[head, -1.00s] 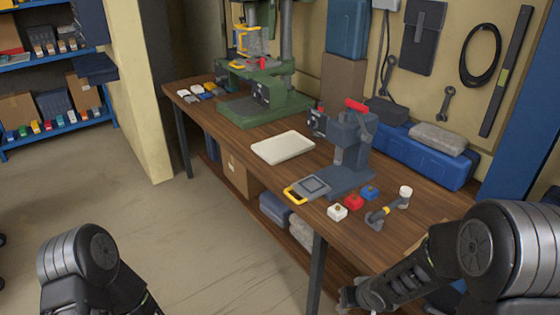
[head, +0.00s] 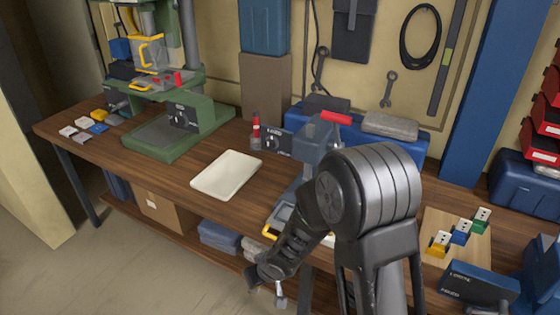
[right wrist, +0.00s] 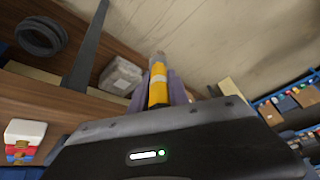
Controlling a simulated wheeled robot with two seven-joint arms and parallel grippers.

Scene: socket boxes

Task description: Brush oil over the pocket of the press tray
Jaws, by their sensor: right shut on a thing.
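The press (head: 312,150) has a red-topped lever and stands on the bench. Its tray (head: 283,215), with a yellow handle (head: 270,235), shows only partly; my right arm hides the pocket. My right gripper (head: 262,275) is low in front of the bench edge. In the right wrist view the right gripper (right wrist: 160,98) is shut on a slim tool with a yellow band (right wrist: 158,82) and a grey end, likely the oil brush. A thin pale tool part (head: 280,295) hangs below the gripper in the head view. Its bristles are not clear. My left gripper is out of view.
A white tray (head: 228,174) lies left of the press, near a green drill press (head: 180,120). A board (head: 450,225) with several coloured sockets is at the right. A blue case (head: 405,140) stands behind. Red, white and blue boxes (right wrist: 25,140) show in the wrist view.

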